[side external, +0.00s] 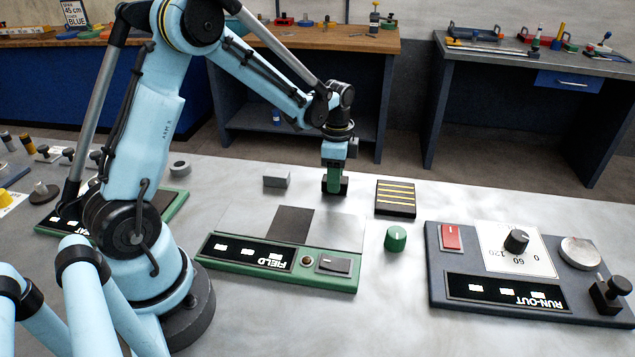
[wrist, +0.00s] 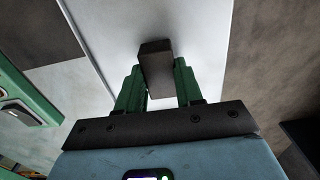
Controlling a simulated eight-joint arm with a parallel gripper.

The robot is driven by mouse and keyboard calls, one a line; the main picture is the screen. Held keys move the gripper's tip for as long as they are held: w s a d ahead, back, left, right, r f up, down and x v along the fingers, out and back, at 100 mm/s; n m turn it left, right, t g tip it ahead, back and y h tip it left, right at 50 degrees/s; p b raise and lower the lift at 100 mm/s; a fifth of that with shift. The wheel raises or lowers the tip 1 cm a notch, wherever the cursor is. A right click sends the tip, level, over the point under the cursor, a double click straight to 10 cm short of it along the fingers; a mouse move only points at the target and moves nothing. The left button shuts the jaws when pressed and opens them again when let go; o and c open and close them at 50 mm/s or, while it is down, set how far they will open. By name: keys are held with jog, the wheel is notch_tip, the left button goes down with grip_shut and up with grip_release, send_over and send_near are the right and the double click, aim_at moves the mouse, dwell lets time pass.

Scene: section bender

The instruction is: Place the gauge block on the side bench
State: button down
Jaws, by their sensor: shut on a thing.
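My gripper (side external: 335,179), with green fingers, points down above the pale worktable, just behind the FIELD panel. In the wrist view the fingers (wrist: 157,88) are shut on a dark grey block (wrist: 155,66), which I take to be the gauge block. Its far end sticks out past the fingertips. In the side view the dark block (side external: 336,188) shows low between the fingers; I cannot tell whether it touches the table. Two benches stand behind: a wooden-topped one (side external: 320,38) and a grey-topped one (side external: 505,62) at the right. I cannot tell which is the side bench.
A separate grey block (side external: 277,180) lies left of my gripper. A black pad with yellow stripes (side external: 396,197) and a green knob (side external: 396,238) are to the right. The FIELD panel (side external: 230,267) and RUN-OUT panel (side external: 440,305) stand nearer. Both back benches carry several tools.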

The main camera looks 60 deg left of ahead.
jog(key=shift+f, duration=0.15)
jog(key=c, duration=0.7)
grip_release()
jog(key=shift+c, duration=0.2)
notch_tip(320, 180, up, 12)
jog(key=s+d+r+n+t, duration=0.1)
jog(key=s+d+n+t, duration=0.6)
jog(key=s, duration=0.5)
jog(key=shift+s+d+n, duration=0.2)
jog(key=shift+d+n, duration=0.8)
jog(key=shift+d, duration=0.65)
